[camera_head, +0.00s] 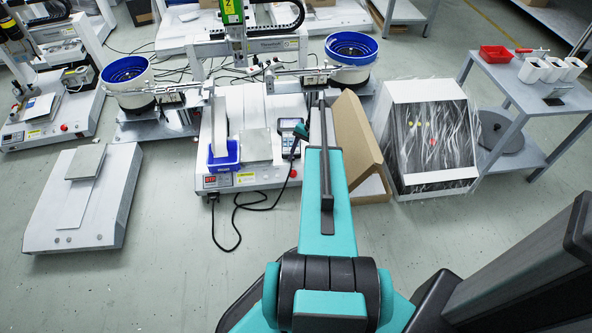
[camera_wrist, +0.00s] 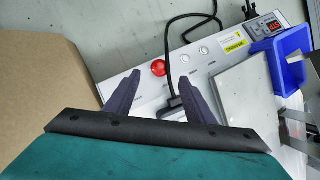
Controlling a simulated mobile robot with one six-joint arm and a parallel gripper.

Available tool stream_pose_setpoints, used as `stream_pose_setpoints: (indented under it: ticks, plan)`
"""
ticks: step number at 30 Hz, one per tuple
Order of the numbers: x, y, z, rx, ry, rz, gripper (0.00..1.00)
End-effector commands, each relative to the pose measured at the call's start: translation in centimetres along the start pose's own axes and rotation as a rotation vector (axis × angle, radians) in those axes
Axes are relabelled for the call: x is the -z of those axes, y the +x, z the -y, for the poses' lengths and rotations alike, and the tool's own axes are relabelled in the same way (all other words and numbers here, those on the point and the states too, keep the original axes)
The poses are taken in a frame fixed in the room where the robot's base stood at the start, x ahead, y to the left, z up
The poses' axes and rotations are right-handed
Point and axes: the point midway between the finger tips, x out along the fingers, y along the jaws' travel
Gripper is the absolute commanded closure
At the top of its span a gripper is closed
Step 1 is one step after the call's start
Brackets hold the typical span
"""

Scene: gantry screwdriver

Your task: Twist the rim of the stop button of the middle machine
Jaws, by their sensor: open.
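The middle machine (camera_head: 225,181) is a white bench unit with a front panel. Its red stop button (camera_head: 293,173) is at the right end of that panel, just left of my teal arm. In the wrist view the red round button (camera_wrist: 158,68) shows between and slightly beyond the tips of my gripper (camera_wrist: 160,74). The dark fingers are spread, with nothing between them. Whether they touch the button's rim cannot be told; a gap shows on both sides. In the head view my arm hides most of the gripper.
A black cable (camera_wrist: 170,50) runs beside the button. An open cardboard box (camera_wrist: 45,85) stands close to the gripper's left in the wrist view. A blue bin (camera_head: 223,157) sits on the machine's left. Floor in front is clear apart from the cable.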

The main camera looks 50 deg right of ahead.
Motion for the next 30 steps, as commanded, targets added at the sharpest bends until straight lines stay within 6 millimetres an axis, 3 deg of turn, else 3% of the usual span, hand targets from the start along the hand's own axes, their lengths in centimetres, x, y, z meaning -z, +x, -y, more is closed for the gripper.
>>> stream_pose_setpoints:
  ticks: [3, 12, 26, 30]
  plan:
    - [0.0, 2.0, -0.1, 0.000, 0.001, 0.002, 0.51]
    - [0.0, 5.6, -0.1, 0.000, 0.001, 0.001, 0.51]
    - [0.0, 6.5, 0.0, 0.001, 0.001, 0.000, 0.51]
    - [0.0, 6.5, 0.0, 0.001, 0.001, 0.000, 0.69]
